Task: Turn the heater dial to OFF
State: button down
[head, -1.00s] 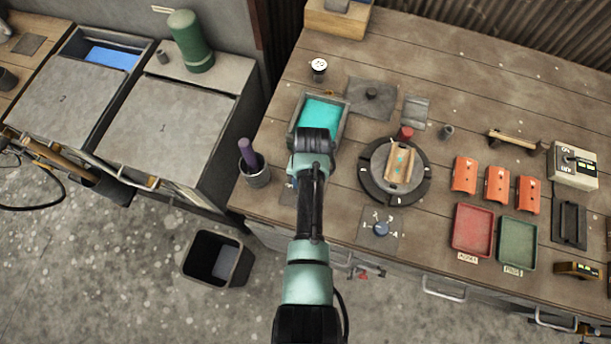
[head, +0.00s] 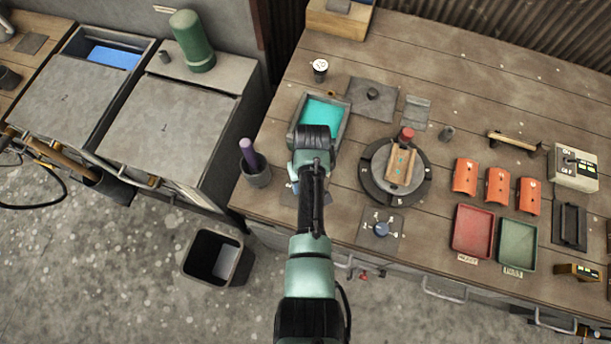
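A blue dial (head: 381,230) sits on a square grey plate with small marks around it, near the front edge of the workbench. The marks are too small to read, so I cannot tell its setting or whether it is the heater dial. My arm reaches over the bench to the left of this dial. My gripper is hidden beneath or behind the arm, and its fingers do not show. Another grey plate (head: 288,197) with a bluish part is mostly covered by my arm.
A round dark turntable (head: 372,187) with a wooden block stands behind the blue dial. A teal-filled tray (head: 340,135) lies partly under my arm. Red (head: 473,231) and green (head: 517,245) trays are to the right. A switch box (head: 574,168) stands far right.

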dwell(0.3)
jog(key=shift+c, duration=2.1)
grip_release()
notch_tip(320, 180, up, 13)
jog(key=b, duration=0.1)
jog(key=shift+d, duration=0.35)
jog(key=shift+w, duration=0.1)
